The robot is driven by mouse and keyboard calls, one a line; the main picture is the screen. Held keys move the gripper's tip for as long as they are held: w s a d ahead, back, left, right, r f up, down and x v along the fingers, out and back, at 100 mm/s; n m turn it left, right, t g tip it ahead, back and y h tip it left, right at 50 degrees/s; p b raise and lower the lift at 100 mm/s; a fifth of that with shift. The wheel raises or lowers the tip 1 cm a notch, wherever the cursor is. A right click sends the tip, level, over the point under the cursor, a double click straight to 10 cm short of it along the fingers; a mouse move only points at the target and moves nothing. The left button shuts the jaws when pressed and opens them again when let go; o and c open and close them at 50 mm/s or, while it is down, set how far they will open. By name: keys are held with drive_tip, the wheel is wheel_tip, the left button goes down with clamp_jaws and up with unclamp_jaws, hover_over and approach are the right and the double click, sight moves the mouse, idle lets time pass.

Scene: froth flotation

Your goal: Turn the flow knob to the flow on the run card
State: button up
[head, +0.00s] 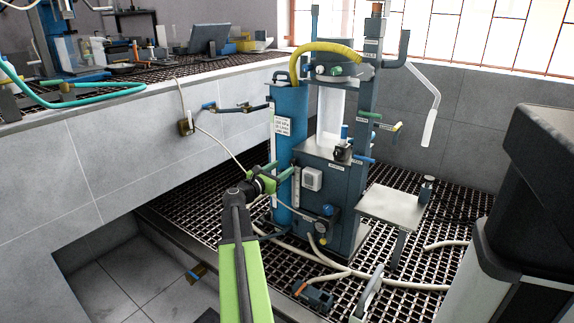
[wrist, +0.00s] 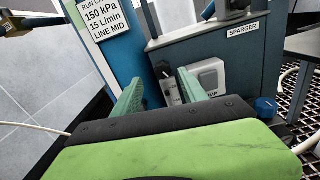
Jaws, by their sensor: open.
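My gripper (head: 281,170) is open and empty, in front of the blue column and the machine's dark housing. In the wrist view its two green fingers (wrist: 160,84) stand apart, pointing at the housing's lower front. A pale scaled strip (head: 296,188) stands on the housing just beyond the fingers; its lower part shows between them in the wrist view. The run card (wrist: 105,18) on the blue column reads 150 kPa, 15 L/min, LINE MID. A blue knob (wrist: 265,107) sits right of the fingers, apart from them. I cannot make out which knob is the flow knob; no setting is readable.
A white switch box (head: 312,179) is on the housing close to the gripper. Pale hoses (head: 335,265) run over the floor grating. A small side table (head: 392,208) stands right of the machine. A tiled ledge (head: 120,130) is at the left.

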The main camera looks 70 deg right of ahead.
drive_tip(key=v, duration=1.1)
drive_tip(key=shift+w+a, duration=0.25)
drive_tip(key=shift+a, duration=0.1)
approach(292, 162)
drive_tip(key=x, duration=1)
drive_tip(key=shift+d+f, duration=0.1)
drive_tip(key=shift+d, duration=0.05)
clamp_jaws()
